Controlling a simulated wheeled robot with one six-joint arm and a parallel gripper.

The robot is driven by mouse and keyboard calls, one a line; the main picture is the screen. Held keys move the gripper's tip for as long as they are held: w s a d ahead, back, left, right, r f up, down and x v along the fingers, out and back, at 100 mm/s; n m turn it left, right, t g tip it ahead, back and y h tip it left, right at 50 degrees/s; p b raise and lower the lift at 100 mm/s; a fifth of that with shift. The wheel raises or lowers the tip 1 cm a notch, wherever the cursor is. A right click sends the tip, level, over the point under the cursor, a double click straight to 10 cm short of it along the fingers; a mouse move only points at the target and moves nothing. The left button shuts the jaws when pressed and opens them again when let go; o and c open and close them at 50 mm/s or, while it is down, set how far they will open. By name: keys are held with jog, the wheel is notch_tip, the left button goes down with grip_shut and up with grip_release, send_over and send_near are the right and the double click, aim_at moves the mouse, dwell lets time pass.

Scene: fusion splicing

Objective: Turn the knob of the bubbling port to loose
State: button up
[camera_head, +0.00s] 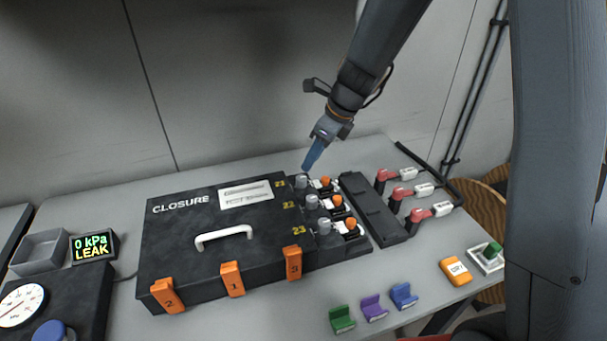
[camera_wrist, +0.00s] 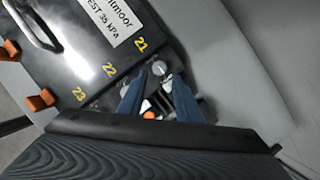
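The black closure box (camera_head: 180,245) sits on the bench with three ports labelled 21, 22 and 23 along its right side. Each port has a grey knob: port 21 (camera_head: 301,181), port 22 (camera_head: 312,202) and port 23 (camera_head: 323,226). I see no bubbles at any port. My gripper (camera_head: 306,168) points down at the port 21 knob. In the wrist view, my gripper's blue fingers (camera_wrist: 158,78) are apart, with the port 21 knob (camera_wrist: 159,68) at the gap between the tips. I cannot tell whether they touch it.
A display (camera_head: 92,246) reads 0 kPa LEAK. Orange caps (camera_head: 335,201) stand close beside the grey knobs. A black tray (camera_head: 370,208) and red-handled parts (camera_head: 402,192) lie to the right. Coloured clips (camera_head: 373,307) lie at the front. The wall is close behind.

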aim_at(302, 178)
jog(key=x, duration=0.7)
jog(key=shift+f, duration=0.15)
jog(key=shift+c, duration=0.4)
jog(key=c, duration=0.7)
